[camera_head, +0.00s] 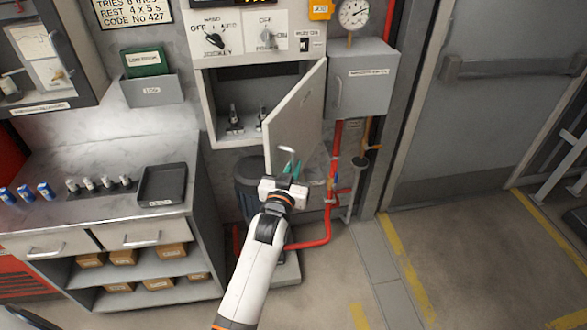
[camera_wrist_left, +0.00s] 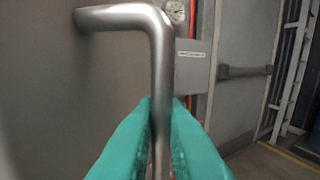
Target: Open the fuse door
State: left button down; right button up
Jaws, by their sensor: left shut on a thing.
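The fuse door (camera_head: 295,119) is a grey panel that stands swung open to the right of its compartment, hinged on its right side. The fuse compartment (camera_head: 236,108) shows inside, with two dark clip-like parts on its floor. My left gripper (camera_head: 291,168) is at the door's lower free edge, its teal fingers on the handle. In the left wrist view the teal fingers (camera_wrist_left: 158,130) are shut around the vertical bar of the metal door handle (camera_wrist_left: 158,60). The door's face (camera_wrist_left: 40,90) fills the left of that view. My right gripper is not in view.
A counter at left holds a black tray (camera_head: 162,184), several blue fuses and several pale fuses. A grey box (camera_head: 360,78) stands right of the door, with a gauge (camera_head: 354,14) above. Red pipes (camera_head: 328,205) run below. Floor at right is clear.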

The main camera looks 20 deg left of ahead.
pick_arm(q)
jog(key=c, duration=1.6)
grip_release()
jog(key=shift+c, duration=0.2)
jog(key=shift+o, duration=0.3)
jog(key=shift+w, duration=0.1)
jog(key=s+b, duration=0.2)
jog(key=s, duration=1)
jog(key=shift+d, duration=0.4)
jog(key=shift+c, duration=0.5)
